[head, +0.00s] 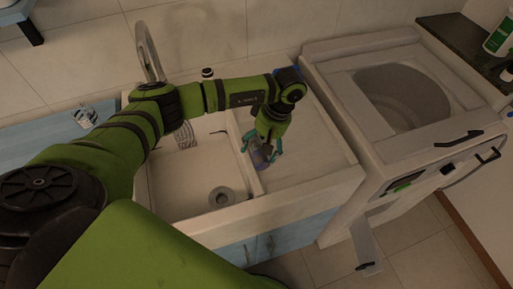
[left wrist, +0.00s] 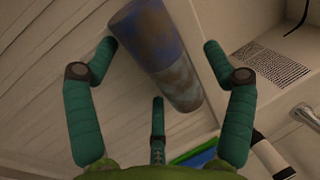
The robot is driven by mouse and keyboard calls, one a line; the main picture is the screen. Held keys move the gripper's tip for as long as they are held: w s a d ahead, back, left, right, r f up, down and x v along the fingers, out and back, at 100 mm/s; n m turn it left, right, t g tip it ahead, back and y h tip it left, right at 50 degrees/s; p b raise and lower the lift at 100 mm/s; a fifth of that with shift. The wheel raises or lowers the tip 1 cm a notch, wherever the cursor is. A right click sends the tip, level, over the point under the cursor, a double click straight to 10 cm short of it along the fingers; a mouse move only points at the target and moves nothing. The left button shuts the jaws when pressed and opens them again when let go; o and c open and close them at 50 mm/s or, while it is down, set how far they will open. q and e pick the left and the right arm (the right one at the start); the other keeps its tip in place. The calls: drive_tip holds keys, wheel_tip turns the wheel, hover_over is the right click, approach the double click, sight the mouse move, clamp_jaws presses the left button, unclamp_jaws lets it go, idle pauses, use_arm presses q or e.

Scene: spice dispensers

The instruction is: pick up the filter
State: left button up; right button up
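A mottled blue and brown cylinder (head: 261,159), which may be the filter, is by the divider between the sink basin and the drainboard. It fills the upper middle of the left wrist view (left wrist: 160,52), tilted there. My left gripper (head: 262,149) is just above it, with teal fingers spread on either side of the cylinder. In the left wrist view the fingers (left wrist: 160,46) stand apart, with a gap between the cylinder and the right finger. The left fingertip is close to the cylinder; I cannot tell whether it touches. My right gripper is not in view.
The sink basin (head: 172,190) has a round grey drain piece (head: 222,197) and a wire-like item near its back. A curved faucet (head: 150,52) rises behind. The drainboard (head: 315,150) is clear to the right. A washing machine (head: 345,80) stands beside it. A glass (head: 85,115) is at left.

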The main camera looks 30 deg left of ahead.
use_arm(q)
drive_tip(key=c, duration=1.1)
drive_tip(key=shift+r, duration=0.1)
